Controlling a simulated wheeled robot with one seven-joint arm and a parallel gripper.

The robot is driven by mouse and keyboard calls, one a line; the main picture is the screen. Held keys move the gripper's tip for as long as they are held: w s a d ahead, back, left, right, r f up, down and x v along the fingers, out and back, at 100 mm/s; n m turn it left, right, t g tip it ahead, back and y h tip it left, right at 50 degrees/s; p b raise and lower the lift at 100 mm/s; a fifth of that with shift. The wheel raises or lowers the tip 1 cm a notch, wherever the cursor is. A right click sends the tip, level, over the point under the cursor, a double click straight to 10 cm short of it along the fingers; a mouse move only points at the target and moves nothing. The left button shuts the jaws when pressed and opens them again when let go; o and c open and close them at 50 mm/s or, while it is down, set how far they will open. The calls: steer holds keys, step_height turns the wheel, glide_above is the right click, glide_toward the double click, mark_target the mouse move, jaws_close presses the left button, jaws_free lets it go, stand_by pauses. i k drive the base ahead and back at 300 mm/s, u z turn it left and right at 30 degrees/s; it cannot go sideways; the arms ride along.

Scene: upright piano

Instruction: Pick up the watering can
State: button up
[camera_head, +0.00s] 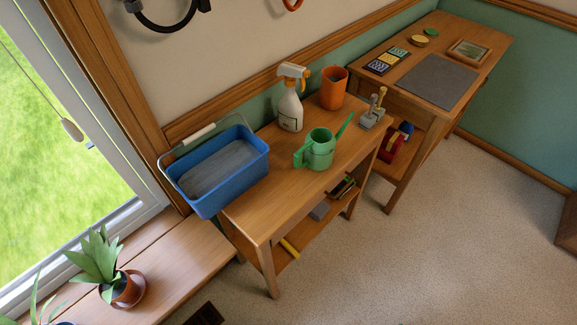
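The watering can (320,150) is green, with a handle on its left and a long spout pointing up and to the right. It stands upright on the top of a small wooden table (265,217), near the table's front edge. My gripper is not in view, and nothing is seen touching the can.
A blue bucket (256,150) stands left of the can. A white spray bottle (290,108), an orange pot (333,90) and a grey tool holder (371,118) stand behind and right. A desk (480,35) is farther right. Open carpet (440,230) lies in front.

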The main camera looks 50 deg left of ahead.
mark_target(319, 147)
steer(key=k, duration=0.5)
steer(key=u, duration=2.25)
steer(key=i, duration=0.55)
steer(key=u, duration=0.2)
